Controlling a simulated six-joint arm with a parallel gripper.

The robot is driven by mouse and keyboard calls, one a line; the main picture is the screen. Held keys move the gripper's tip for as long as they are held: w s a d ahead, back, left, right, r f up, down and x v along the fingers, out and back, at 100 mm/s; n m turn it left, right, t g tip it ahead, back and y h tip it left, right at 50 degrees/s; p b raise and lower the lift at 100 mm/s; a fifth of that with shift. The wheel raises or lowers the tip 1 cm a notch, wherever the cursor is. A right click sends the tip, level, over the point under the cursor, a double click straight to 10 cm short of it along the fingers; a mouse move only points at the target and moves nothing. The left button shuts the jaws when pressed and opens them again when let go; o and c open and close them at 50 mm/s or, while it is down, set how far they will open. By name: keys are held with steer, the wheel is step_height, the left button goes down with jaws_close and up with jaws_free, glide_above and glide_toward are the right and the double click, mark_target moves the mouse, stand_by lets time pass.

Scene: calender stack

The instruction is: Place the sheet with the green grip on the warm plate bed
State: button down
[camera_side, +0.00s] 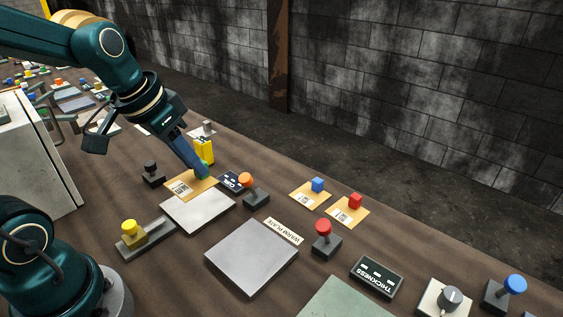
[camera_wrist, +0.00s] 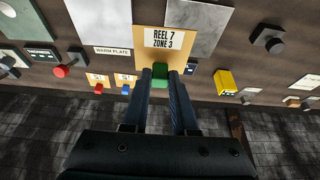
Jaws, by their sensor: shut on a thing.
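My gripper (camera_side: 203,172) is shut on the green grip (camera_wrist: 160,75) of a tan sheet (camera_side: 182,187). The sheet also shows in the wrist view (camera_wrist: 147,52), with a label reading REEL 7 ZONE 3. It looks much larger there than the other tan sheets, so it appears raised off the table. In the side view it overlaps the back edge of a pale plate. The warm plate bed (camera_side: 250,258), a grey square slab with a WARM PLATE label (camera_side: 284,231), is bare. It is at the upper left in the wrist view (camera_wrist: 100,18).
Sheets with a blue grip (camera_side: 317,184) and a red grip (camera_side: 354,201) lie behind the warm plate. A pale plate (camera_side: 197,211) is left of it. A red knob (camera_side: 322,228), an orange knob (camera_side: 246,181) and a yellow block (camera_side: 204,150) stand nearby.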

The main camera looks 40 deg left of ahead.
steer(key=shift+d+r, duration=0.2)
steer(key=d+f, duration=0.2)
steer(key=d, duration=0.1)
steer(key=w+d+f, duration=0.1)
steer(key=d+f, duration=0.1)
steer(key=d, duration=0.2)
steer(key=w+d+f, duration=0.1)
steer(key=d+f, duration=0.1)
steer(key=d, duration=0.2)
steer(key=shift+w+d+f, duration=0.1)
steer(key=shift+f, duration=2.25)
steer(key=shift+f, duration=0.2)
steer(key=c, duration=0.7)
jaws_free()
steer(key=shift+r, duration=0.1)
